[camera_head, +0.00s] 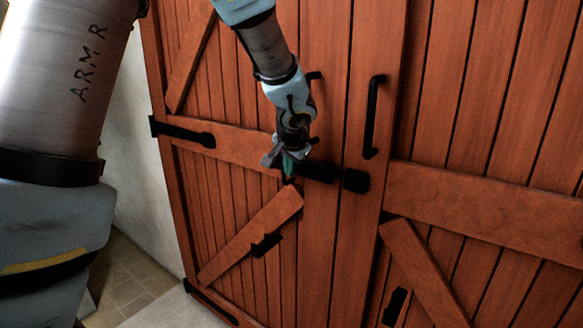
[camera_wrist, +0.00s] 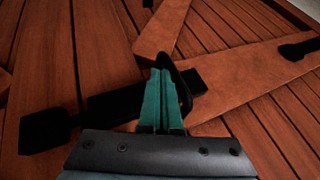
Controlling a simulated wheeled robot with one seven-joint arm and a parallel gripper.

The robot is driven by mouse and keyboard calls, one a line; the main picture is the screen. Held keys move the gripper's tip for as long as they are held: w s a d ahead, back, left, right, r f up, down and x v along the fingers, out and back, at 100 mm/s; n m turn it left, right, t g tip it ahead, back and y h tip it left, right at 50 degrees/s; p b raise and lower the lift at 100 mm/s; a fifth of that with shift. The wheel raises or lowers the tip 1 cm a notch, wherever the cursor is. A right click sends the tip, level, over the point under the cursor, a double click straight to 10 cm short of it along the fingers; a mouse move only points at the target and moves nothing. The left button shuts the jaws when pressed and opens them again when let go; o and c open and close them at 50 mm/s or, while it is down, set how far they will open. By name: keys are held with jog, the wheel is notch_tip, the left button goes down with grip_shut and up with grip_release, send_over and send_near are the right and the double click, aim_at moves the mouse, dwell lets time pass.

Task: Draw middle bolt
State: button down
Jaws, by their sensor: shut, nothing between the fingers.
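The middle bolt (camera_head: 318,171) is a black horizontal bar on the left leaf of the red-brown wooden double door. Its black keeper (camera_head: 356,181) sits to the right, close to the seam between the leaves. In the wrist view the bolt (camera_wrist: 112,104) runs from the keeper (camera_wrist: 47,131) to behind my fingers. A dark curved piece (camera_wrist: 183,88), perhaps the bolt's knob, shows just beside the fingertips. My gripper (camera_head: 287,162) is at the bolt's left end. Its teal fingers (camera_wrist: 160,75) are shut and empty. I cannot tell whether they touch the bolt.
A vertical black handle (camera_head: 374,116) stands on the right leaf. Another handle (camera_head: 313,76) is partly hidden by my arm. A black hinge strap (camera_head: 182,132) is at left. Smaller black fittings sit lower on both leaves (camera_head: 266,245) (camera_head: 395,306). A pale wall (camera_head: 140,190) borders the door's left.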

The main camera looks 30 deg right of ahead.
jog(key=w+a, duration=0.2)
jog(key=w, duration=0.3)
jog(key=shift+a, duration=0.4)
